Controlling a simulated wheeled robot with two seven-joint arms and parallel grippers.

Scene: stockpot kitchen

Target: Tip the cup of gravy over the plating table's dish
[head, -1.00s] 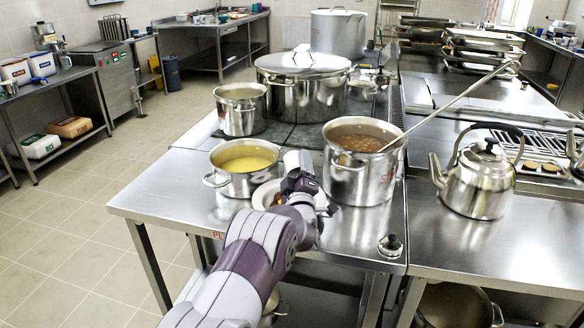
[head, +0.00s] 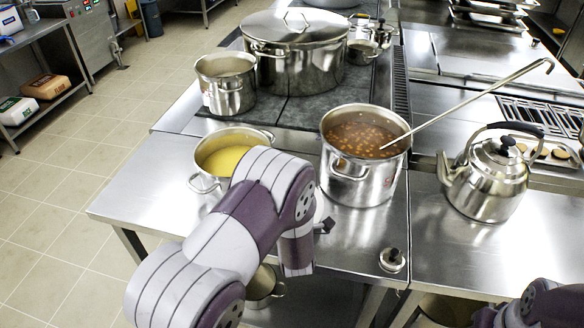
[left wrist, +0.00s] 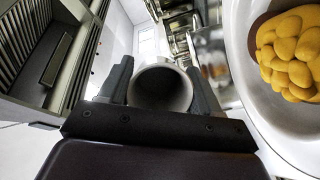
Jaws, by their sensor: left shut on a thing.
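A pale cup (left wrist: 160,66) sits between the fingers of my left gripper (left wrist: 160,88) in the left wrist view. The gripper is shut on it. Its round end faces the camera and looks dark and hollow; I cannot make out any gravy. The white dish (left wrist: 262,112) lies right of the cup, apart from it in that view, with yellow lumps of food (left wrist: 295,52) and a brown patch. My right gripper does not show; only part of the right arm shows at bottom right.
A pot of yellow soup (head: 212,178) stands left of my arm, and a bean pot (head: 358,180) with a ladle (head: 470,106) stands behind it to the right. A kettle (head: 492,180) is farther right. A black knob (head: 392,260) sits on the table's front right (head: 360,235).

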